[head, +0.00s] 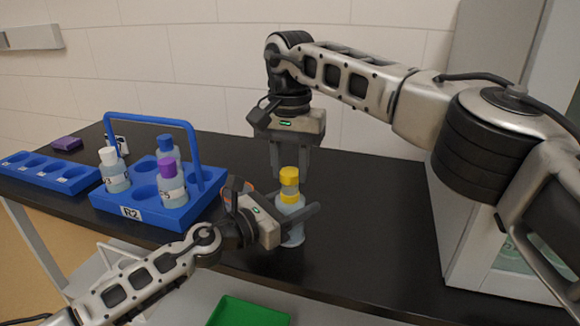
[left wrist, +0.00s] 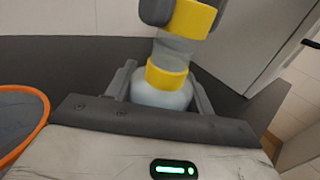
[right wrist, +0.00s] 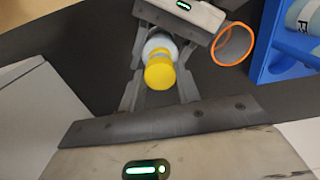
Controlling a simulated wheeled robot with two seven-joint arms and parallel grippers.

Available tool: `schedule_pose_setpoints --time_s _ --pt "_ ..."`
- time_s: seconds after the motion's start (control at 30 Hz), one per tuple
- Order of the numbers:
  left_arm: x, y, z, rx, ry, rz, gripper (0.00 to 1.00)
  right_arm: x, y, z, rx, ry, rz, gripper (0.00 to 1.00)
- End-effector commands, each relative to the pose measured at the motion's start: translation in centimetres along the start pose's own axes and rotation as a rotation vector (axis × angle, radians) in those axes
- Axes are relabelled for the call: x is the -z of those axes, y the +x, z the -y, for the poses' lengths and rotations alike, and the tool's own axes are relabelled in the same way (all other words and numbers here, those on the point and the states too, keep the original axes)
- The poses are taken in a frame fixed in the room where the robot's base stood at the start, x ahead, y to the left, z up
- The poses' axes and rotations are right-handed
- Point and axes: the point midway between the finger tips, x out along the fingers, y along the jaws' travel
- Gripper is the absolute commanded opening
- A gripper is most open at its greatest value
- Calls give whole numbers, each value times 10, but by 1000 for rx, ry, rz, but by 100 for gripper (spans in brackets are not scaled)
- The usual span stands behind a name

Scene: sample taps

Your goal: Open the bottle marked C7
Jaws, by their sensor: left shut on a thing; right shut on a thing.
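A clear bottle (head: 292,238) with a yellow collar (head: 290,198) stands upright on the black bench. No C7 mark can be read on it. My left gripper (head: 288,219) is shut on the bottle's body from the left; its fingers also show around the bottle (left wrist: 165,96) in the left wrist view. A yellow cap (head: 289,175) is above the collar, with a pale band like the neck between them. My right gripper (head: 289,168) points down and is shut on the cap, which shows between its fingers in the right wrist view (right wrist: 160,73). I cannot tell whether cap and neck touch.
A blue rack (head: 182,218) marked R2, with a tall handle, stands left of the bottle holding white-, blue- and purple-capped bottles. Another blue rack (head: 52,178) lies further left. A green tray (head: 248,312) is below the front edge. A pale cabinet (head: 475,235) stands right; bench between is clear.

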Motion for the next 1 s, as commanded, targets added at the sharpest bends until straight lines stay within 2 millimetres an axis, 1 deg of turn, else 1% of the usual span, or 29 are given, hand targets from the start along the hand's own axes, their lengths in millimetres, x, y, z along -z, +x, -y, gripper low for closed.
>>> schedule_pose_setpoints --time_s 0.17,0.33,0.43,0.53,0.7,0.73,0.77,0.8,0.83,1.0 --pt "0 0 0 -1 0 -1 0 0 -4 0 1 1 -1 5" --pt "0 0 0 -1 0 -1 0 0 -26 1 2 1 -2 5" --pt "0 0 0 -1 0 -1 0 0 -36 1 1 1 -1 5" --pt "0 0 0 -1 0 -1 0 0 -40 0 0 0 0 5" --pt "0 0 0 -1 0 -1 0 0 -40 0 0 0 1 5" --pt "0 0 0 -1 0 -1 56 0 -40 0 0 0 1 5" --pt "0 0 0 -1 0 -1 64 0 -40 0 0 0 1 5" --pt "0 0 0 -1 0 -1 75 0 -40 0 0 0 1 5" --pt "0 0 0 -1 0 -1 78 0 -40 0 0 0 1 5" --pt "0 0 0 -1 0 -1 78 0 -40 0 0 0 0 5"
